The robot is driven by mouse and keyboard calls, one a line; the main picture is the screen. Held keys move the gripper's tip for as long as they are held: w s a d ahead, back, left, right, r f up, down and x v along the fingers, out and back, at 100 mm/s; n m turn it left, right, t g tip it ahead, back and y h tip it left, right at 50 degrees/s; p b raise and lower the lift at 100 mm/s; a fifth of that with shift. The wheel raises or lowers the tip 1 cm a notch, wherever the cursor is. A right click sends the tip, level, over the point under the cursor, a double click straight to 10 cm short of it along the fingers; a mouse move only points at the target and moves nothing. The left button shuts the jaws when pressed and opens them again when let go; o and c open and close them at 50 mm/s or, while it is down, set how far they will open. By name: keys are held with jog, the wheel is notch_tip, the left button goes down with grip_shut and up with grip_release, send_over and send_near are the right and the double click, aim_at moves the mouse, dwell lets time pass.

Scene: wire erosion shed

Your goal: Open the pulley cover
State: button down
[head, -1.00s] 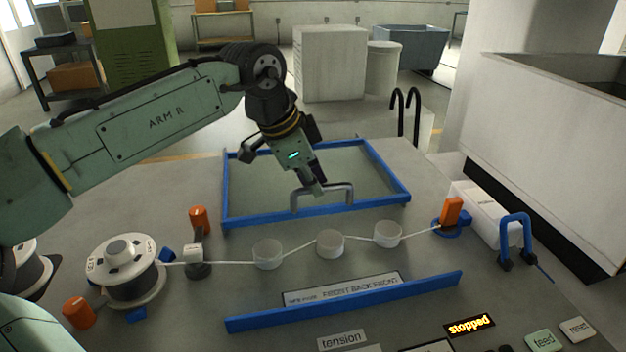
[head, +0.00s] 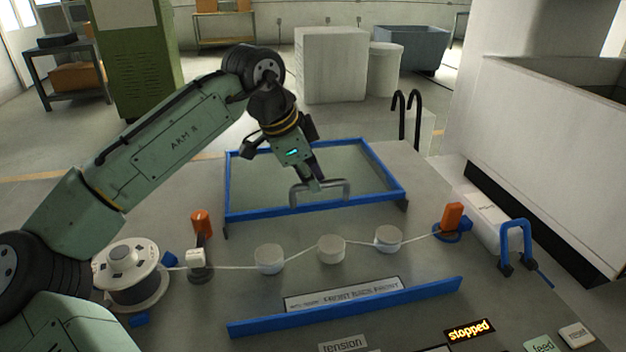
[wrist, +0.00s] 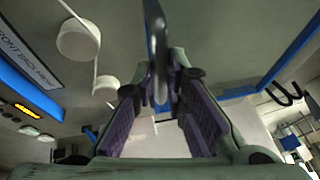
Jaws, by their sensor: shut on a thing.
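The pulley cover is a blue frame (head: 262,213) around a see-through panel, behind the row of pulleys in the head view. Its front edge stands slightly above the bench, with dark pieces showing below both front corners. A grey arched handle (head: 348,190) stands at its front side. My gripper (head: 318,184) points down at the handle and is shut on it. In the wrist view, the handle (wrist: 157,40) runs between the purple-padded fingers (wrist: 158,95). White pulleys (head: 331,249) with a wire across them stand uncovered in front of the cover.
A wire spool (head: 130,268) stands at left, and an orange-topped post (head: 201,225) beside it. Another orange block (head: 452,216) and a blue hoop (head: 516,240) are at right. A blue rail (head: 345,307) and a lit "stopped" sign (head: 470,330) lie in front.

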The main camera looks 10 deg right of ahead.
jog(key=w, duration=0.4)
jog(key=shift+w+d+r, duration=0.1)
jog(key=shift+w+r, duration=0.05)
jog(key=shift+w, duration=0.35)
jog(key=c, duration=1.6)
grip_release()
jog(key=shift+c, duration=0.2)
jog(key=shift+o, duration=0.2)
jog(key=v, duration=1.2)
